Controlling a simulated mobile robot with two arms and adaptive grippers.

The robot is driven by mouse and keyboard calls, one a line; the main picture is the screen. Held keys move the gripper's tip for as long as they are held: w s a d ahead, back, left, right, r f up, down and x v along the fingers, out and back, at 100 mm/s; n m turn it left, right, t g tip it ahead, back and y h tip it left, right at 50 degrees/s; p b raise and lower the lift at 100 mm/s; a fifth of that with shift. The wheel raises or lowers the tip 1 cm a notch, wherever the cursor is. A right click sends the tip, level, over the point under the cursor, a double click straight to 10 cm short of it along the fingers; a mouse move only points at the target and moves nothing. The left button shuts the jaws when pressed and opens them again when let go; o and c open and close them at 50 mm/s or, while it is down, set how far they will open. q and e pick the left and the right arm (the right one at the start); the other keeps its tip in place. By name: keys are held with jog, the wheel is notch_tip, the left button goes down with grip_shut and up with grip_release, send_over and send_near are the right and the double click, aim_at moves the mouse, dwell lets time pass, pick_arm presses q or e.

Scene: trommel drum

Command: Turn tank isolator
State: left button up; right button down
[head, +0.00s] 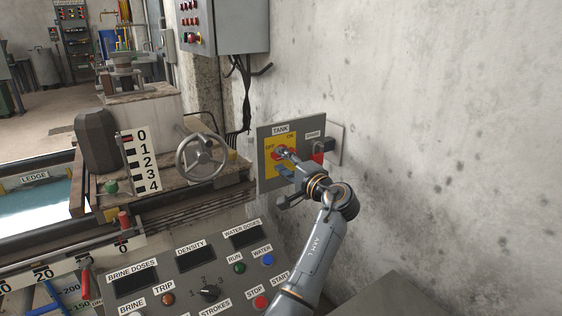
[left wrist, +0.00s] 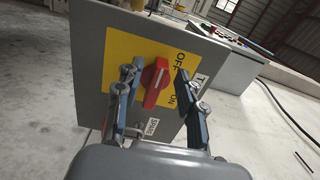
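The tank isolator is a red rotary handle (left wrist: 156,84) on a yellow plate (left wrist: 122,48), marked OFF and ON, on a grey panel (head: 264,178) labelled TANK. In the head view the red handle (head: 277,154) is partly covered by my gripper. My left gripper (head: 284,160) is at the panel, its fingers pointing at the plate. In the left wrist view its two blue fingers (left wrist: 156,77) are spread on either side of the red handle, with a gap visible on both sides. My right gripper is in neither view.
A second switch labelled SPARE (head: 323,146) sits just right of the isolator. A handwheel (head: 201,157) stands to the left. A control desk (head: 190,285) with buttons lies below, and a grey box (head: 225,25) hangs above. The wall at right is bare.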

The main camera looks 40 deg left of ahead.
pick_arm(q)
jog(key=v, duration=1)
jog(key=shift+s+d, duration=0.2)
jog(key=shift+d, duration=0.15)
jog(key=shift+f, duration=0.1)
